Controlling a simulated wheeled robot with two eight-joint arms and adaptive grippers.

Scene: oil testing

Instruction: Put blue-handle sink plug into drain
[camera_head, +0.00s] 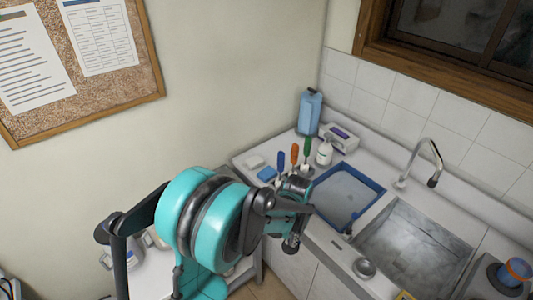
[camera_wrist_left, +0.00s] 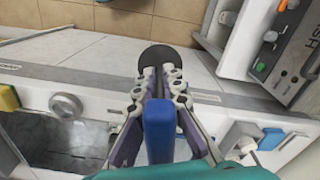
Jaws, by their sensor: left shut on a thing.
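My left gripper (camera_wrist_left: 160,88) is shut on a blue-handle sink plug. The plug's blue handle (camera_wrist_left: 158,128) runs between the fingers toward the wrist camera, and its black round base (camera_wrist_left: 172,58) shows beyond the fingertips. In the head view the left gripper (camera_head: 291,232) hangs over the counter's front edge, left of the steel sink (camera_head: 410,248), with the dark round base (camera_head: 290,246) at its lower end. The sink also shows at the lower left of the wrist view (camera_wrist_left: 50,142). I cannot make out the drain. My right gripper is out of view.
A blue-rimmed basin (camera_head: 345,190) lies between the gripper and the faucet (camera_head: 425,160). A round metal piece (camera_head: 365,268) sits by the sink's front. Blue, orange (camera_head: 294,154) and green handles, a white bottle (camera_head: 324,153) and a blue jug (camera_head: 309,112) stand behind.

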